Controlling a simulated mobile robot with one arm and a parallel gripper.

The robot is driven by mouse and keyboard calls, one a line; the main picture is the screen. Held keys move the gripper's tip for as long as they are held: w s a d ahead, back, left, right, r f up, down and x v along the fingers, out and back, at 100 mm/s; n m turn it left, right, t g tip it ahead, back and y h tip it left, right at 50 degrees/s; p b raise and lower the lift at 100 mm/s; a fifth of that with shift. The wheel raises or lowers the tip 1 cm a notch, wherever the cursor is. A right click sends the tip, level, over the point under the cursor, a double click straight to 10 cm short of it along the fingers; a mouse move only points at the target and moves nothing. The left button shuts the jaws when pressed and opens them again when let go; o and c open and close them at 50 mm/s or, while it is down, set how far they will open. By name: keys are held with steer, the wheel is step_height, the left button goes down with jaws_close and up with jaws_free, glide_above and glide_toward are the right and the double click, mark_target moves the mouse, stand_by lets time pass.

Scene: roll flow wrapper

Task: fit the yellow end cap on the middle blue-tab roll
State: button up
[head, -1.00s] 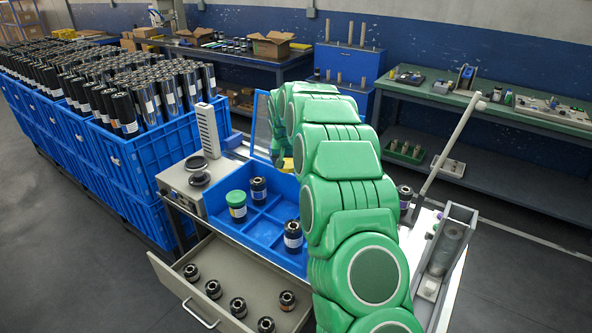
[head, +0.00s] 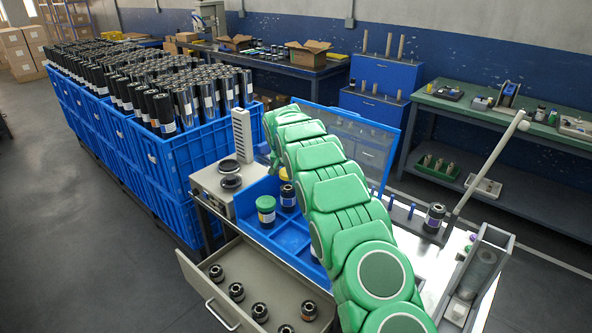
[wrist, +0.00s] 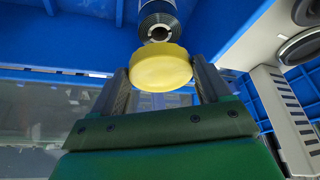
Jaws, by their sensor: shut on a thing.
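The yellow end cap (wrist: 161,70) is between the two fingers of my gripper (wrist: 160,82) in the wrist view, its flat round face toward the camera. Just beyond it, one dark roll (wrist: 158,24) shows its ringed, hollow end; the cap overlaps its lower edge in the picture, and I cannot tell whether they touch. A dark roll with a pale label (head: 288,196) stands in the blue tray (head: 262,238), beside a green-capped roll (head: 266,209). I cannot make out the blue tabs.
An open drawer (head: 236,272) with several short rolls juts out below the tray. A grey device (head: 231,182) stands at the tray's left, and a raised clear lid (head: 362,145) behind. Another dark roll (head: 434,217) stands on the bench to the right. Blue crates (head: 172,160) fill the left.

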mark_target(287, 185)
steer(key=shift+w+a, duration=0.1)
steer(key=shift+a, duration=0.05)
steer(key=shift+f, duration=2.85)
steer(key=shift+f, duration=0.45)
stand_by(2.4)
steer(key=o, duration=0.7)
steer(key=shift+r, duration=0.1)
steer(key=shift+v, duration=5.45)
